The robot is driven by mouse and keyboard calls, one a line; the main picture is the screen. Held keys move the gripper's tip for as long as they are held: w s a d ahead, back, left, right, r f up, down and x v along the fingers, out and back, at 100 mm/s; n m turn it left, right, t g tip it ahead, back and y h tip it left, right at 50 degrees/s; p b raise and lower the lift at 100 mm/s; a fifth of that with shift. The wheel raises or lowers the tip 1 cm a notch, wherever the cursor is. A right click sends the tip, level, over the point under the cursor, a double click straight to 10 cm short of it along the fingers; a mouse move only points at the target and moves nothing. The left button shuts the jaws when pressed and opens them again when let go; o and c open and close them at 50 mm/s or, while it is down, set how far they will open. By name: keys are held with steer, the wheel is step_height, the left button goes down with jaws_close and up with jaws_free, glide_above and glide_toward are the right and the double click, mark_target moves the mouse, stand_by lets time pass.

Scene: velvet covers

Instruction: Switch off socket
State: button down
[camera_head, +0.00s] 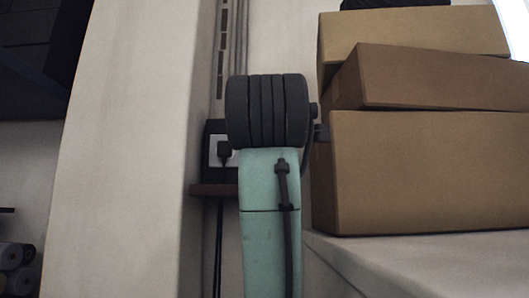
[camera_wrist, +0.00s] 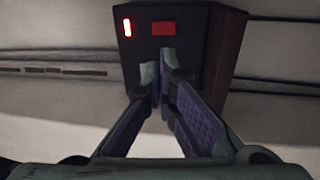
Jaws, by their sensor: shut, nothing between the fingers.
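The socket (camera_head: 207,135) is a dark box on the wall with a pale plate and a black plug (camera_head: 224,152) in it; my arm hides its right side in the head view. In the wrist view the socket (camera_wrist: 180,50) fills the top middle, with a lit red-and-white mark (camera_wrist: 127,27) and a red rectangle (camera_wrist: 163,28) on its face. My gripper (camera_wrist: 160,72) is shut and empty, its fingertips overlapping the socket's lower face in the picture. I cannot tell whether they touch it. The gripper is hidden behind my arm in the head view.
A brown ledge (camera_head: 212,190) sits under the socket, with a cable (camera_head: 217,250) hanging below. Stacked cardboard boxes (camera_head: 420,170) stand close on the right on a pale surface (camera_head: 440,255). A pale wall column (camera_head: 130,150) is on the left.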

steer(key=shift+w+d+r, duration=0.1)
steer(key=shift+d+r, duration=0.1)
steer(key=shift+d, duration=0.2)
steer(key=w+p, duration=0.2)
steer(key=w, duration=0.2)
steer(key=w+r+p, duration=0.1)
steer(key=w+p, duration=0.1)
steer(key=w, duration=0.2)
steer(key=w+r+p, duration=0.1)
steer(key=w+p, duration=0.1)
steer(key=w, duration=0.2)
steer(key=shift+w, duration=0.15)
steer(key=shift+w+f, duration=0.15)
steer(key=shift+w, duration=0.6)
